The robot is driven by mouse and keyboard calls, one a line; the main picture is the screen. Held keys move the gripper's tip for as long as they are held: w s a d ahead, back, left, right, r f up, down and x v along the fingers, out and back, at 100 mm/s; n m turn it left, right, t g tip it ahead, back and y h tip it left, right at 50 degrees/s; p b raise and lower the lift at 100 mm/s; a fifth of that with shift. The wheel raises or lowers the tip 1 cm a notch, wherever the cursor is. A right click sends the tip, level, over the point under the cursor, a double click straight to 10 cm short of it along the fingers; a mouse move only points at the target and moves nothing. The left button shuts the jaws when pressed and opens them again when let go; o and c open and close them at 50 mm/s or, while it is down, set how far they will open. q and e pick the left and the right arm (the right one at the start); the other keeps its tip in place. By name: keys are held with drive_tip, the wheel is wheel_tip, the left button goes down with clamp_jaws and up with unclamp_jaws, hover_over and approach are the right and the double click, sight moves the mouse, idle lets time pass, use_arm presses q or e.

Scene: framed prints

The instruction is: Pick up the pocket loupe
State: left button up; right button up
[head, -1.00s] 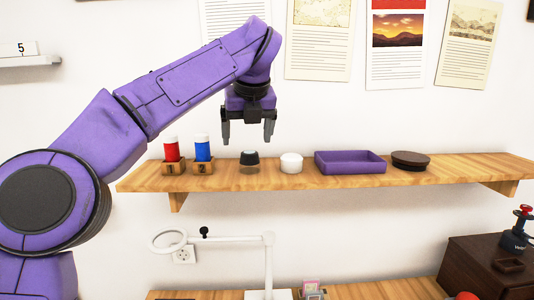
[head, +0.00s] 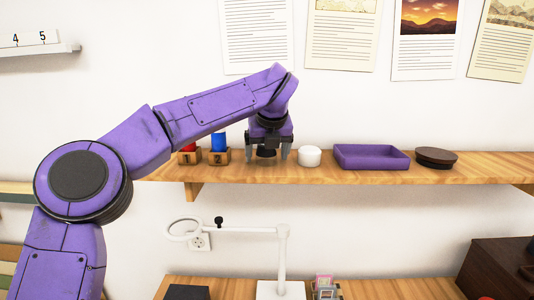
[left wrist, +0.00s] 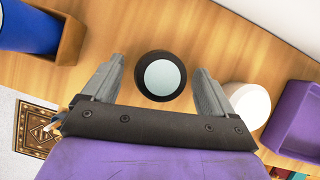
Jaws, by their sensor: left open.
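The pocket loupe, a small round black piece with a pale disc on top, stands on the wooden shelf. It shows between the fingers in the left wrist view (left wrist: 160,76); in the head view its dark body (head: 266,153) is partly hidden by my gripper. My left gripper (head: 266,156) is open and points down over it, one finger on either side. In the left wrist view the fingers (left wrist: 155,88) stand apart from the loupe, with gaps on both sides. My right gripper is not in view.
On the shelf (head: 480,167), a white round jar (head: 309,156) stands close to the right finger. Further right are a purple tray (head: 371,157) and a dark round lid (head: 436,157). Left are wooden holders with red and blue pieces (head: 219,143). A white magnifier lamp (head: 282,260) stands below.

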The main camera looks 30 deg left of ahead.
use_arm(q)
drive_tip(key=shift+s+r, duration=0.1)
drive_tip(key=shift+s, duration=0.1)
drive_tip(key=c, duration=0.5)
drive_tip(key=shift+w, duration=0.15)
drive_tip(key=c, duration=0.7)
drive_tip(key=shift+o, duration=0.2)
